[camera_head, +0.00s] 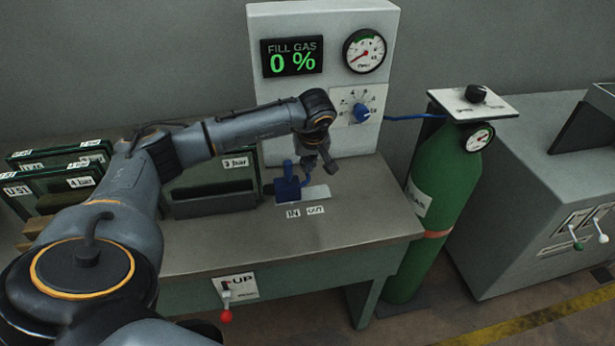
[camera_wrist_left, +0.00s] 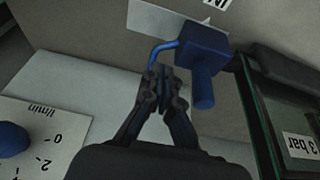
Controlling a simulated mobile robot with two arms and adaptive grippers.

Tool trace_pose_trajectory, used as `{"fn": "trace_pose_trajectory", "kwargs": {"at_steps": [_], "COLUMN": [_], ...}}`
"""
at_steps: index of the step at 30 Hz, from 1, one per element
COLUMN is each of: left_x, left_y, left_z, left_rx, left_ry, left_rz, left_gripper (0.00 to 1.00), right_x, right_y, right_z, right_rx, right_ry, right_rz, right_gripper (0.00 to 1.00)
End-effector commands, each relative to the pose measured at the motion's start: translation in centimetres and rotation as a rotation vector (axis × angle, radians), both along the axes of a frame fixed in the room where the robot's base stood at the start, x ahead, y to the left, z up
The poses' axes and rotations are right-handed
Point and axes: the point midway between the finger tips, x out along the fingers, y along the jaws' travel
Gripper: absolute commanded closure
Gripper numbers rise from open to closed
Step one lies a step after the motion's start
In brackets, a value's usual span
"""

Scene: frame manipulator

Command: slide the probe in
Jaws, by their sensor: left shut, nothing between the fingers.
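The blue probe (camera_head: 288,188) sits on the bench by a pale plate (camera_head: 318,193), with IN and OUT labels in front of it. It has a block, a stubby handle and a thin bent tube. In the left wrist view the probe's block (camera_wrist_left: 203,42) is just beyond my fingertips, its handle pointing toward the camera. My left gripper (camera_head: 328,163) is shut and empty, close beside the thin tube; I cannot tell whether they touch. Its closed fingers show in the left wrist view (camera_wrist_left: 163,77). My right gripper is in neither view.
A framed glass unit (camera_head: 215,185) labelled 3 bar stands left of the probe, with more glass units (camera_head: 62,172) farther left. The gas panel (camera_head: 320,20) reads 0 % and rises behind. A green gas cylinder (camera_head: 437,205) stands right of the bench. The bench's front right (camera_head: 375,220) is clear.

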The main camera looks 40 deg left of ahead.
Motion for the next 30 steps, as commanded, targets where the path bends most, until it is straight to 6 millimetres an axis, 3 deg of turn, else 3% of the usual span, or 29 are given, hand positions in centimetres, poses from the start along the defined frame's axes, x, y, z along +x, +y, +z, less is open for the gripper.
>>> {"fn": "trace_pose_trajectory", "kwargs": {"at_steps": [10,30], "left_x": [1.0,-0.8], "left_y": [-1.0,-3.3], "left_z": [0.4,6.5], "left_rx": [0.001,0.001], "left_ry": [0.001,-0.001], "left_rz": [-0.001,0.000], "left_gripper": [1.00,1.00], "right_x": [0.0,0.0], "right_y": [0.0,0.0], "right_z": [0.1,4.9], "right_rx": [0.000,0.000], "right_ry": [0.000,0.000], "right_rz": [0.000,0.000], "right_gripper": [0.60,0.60]}}
